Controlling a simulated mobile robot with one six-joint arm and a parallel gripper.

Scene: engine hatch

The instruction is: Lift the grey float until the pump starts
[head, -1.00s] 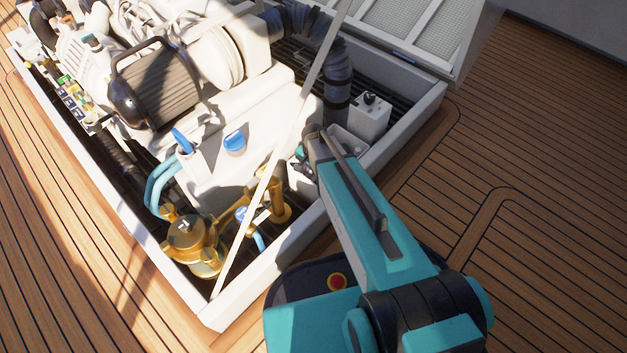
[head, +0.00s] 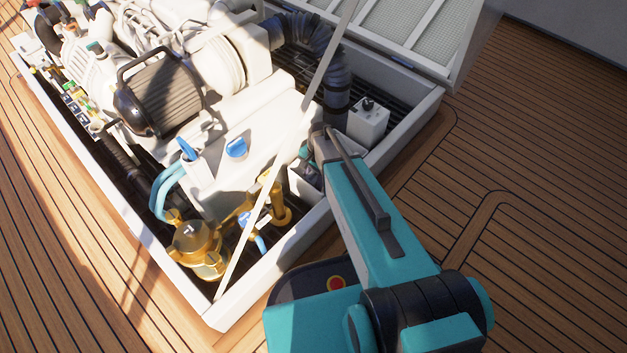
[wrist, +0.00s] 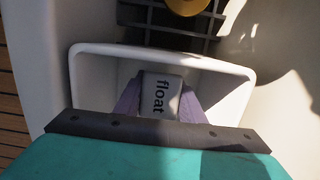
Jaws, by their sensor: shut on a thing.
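The grey float (wrist: 160,97), marked "float", is in the wrist view at the middle, inside a white open-topped box. My gripper (wrist: 160,102) is shut on it, one purple-grey finger on each side. The float's lower part is hidden behind my wrist. No sign of the pump running can be made out.
The white box (wrist: 85,75) closely surrounds the gripper. A dark grating (wrist: 195,42) and a brass part (wrist: 187,5) lie just beyond it. In the head view, a white switch box (head: 368,122), a black hose (head: 337,85) and a diagonal white strut (head: 300,135) are close to my arm.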

